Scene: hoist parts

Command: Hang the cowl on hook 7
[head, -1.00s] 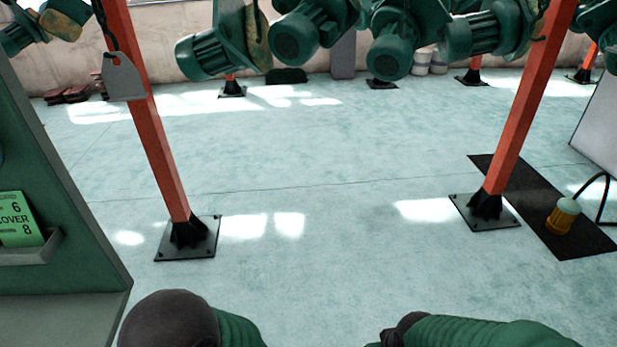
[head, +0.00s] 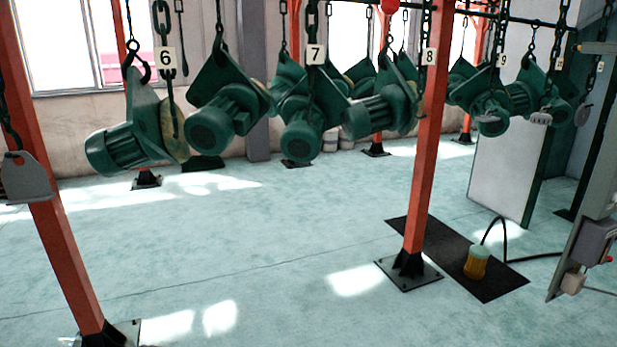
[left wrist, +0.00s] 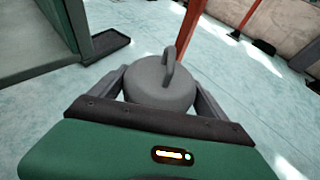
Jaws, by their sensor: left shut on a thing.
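The cowl (left wrist: 162,82), a grey rounded cap with an upright loop on top, shows in the left wrist view. My left gripper (left wrist: 160,92) is shut on it, with one finger on each side. The number 7 plate (head: 316,54) hangs on a chain near the top middle of the head view. Green motor units hang close around and behind it, and I cannot make out the hook itself. My left gripper and the cowl are out of the head view. My right gripper is in neither view.
Plates 6 (head: 165,57), 8 (head: 429,57) and 9 (head: 502,61) flank plate 7. Green motor units (head: 210,128) crowd the rail. An orange post (head: 428,140) stands right of plate 7. A black mat (head: 440,260) lies beside it. The pale floor (head: 240,240) in front is clear.

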